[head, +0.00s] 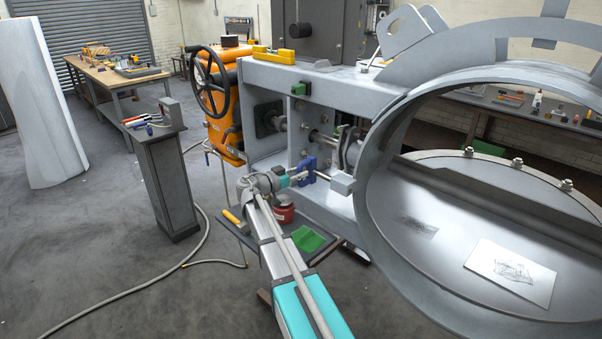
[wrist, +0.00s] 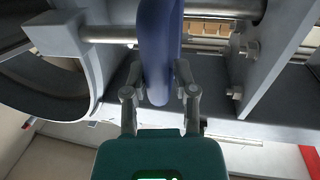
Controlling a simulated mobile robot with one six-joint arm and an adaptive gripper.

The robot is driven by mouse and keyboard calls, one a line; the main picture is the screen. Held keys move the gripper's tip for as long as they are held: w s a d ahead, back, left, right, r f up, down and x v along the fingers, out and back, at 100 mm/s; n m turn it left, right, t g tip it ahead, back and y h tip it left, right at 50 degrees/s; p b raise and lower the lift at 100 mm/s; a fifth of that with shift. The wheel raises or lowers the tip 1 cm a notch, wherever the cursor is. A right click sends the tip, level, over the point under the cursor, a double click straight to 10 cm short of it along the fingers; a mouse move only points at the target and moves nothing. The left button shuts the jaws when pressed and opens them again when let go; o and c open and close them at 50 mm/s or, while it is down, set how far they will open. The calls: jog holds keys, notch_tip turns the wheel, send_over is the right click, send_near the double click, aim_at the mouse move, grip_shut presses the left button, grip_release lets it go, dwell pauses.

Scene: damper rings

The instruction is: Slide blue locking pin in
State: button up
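The blue locking pin (head: 308,166) is beside the grey steel frame, near the left side of the big round ring. Its blue handle (wrist: 158,45) stands upright in the middle of the wrist view. A bare steel rod (wrist: 110,35) runs from the handle to a grey block (wrist: 58,36), which also shows in the head view (head: 342,184). I cannot tell how deep the rod sits in the block. My gripper (wrist: 160,80) has one finger on each side of the handle's lower part, both appearing to touch it. In the head view my gripper (head: 300,175) reaches the pin from the left.
The round damper ring (head: 375,185) fills the right side. An orange actuator with a black handwheel (head: 209,82) stands behind my arm.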

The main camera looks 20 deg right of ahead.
grip_shut()
jog(key=s+d, duration=0.3)
jog(key=s, duration=0.5)
jog(key=shift+s, duration=0.2)
jog(key=o, duration=0.5)
grip_release()
jog(key=shift+d, duration=0.1)
jog(key=shift+o, duration=0.2)
